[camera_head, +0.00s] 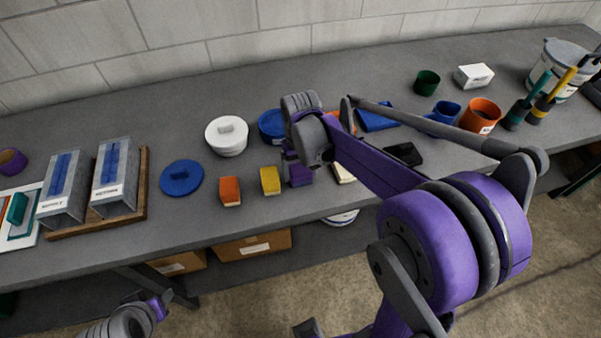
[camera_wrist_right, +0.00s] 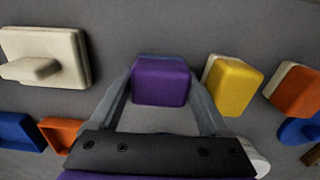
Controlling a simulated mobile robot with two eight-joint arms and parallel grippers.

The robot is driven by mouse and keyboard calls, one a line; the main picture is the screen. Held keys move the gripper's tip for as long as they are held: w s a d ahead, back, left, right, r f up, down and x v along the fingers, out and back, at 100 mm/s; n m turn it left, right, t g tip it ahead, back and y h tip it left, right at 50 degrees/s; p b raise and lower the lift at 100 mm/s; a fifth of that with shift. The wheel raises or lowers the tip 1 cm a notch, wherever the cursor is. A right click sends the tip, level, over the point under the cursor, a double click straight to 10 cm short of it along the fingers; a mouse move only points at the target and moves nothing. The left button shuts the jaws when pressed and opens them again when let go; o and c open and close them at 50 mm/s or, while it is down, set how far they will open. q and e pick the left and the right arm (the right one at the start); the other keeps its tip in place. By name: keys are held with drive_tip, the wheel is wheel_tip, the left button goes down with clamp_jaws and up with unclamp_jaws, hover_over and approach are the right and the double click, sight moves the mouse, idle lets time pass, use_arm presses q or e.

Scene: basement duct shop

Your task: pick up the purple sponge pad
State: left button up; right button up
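The purple sponge pad (camera_head: 299,174) lies on the grey bench in the head view, at the right end of a short row of sponges. In the right wrist view the purple pad (camera_wrist_right: 160,82) sits between the two fingers of my right gripper (camera_wrist_right: 162,75). The fingers stand apart, one on each side of it; firm contact does not show. In the head view my right gripper (camera_head: 290,155) is over the pad and partly hides it. My left gripper (camera_head: 155,304) shows only in part at the bottom left, away from the bench, its fingers unclear.
A yellow sponge (camera_head: 270,181) and an orange sponge (camera_head: 230,191) lie left of the pad. A blue lid (camera_head: 181,177) and white pot (camera_head: 227,136) are further left. Cups and a bucket (camera_head: 556,70) stand at the right.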

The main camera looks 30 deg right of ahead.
sight(300, 168)
drive_tip(key=c, duration=1)
wheel_tip(300, 168, up, 10)
drive_tip(key=o, duration=1)
drive_tip(key=c, duration=0.7)
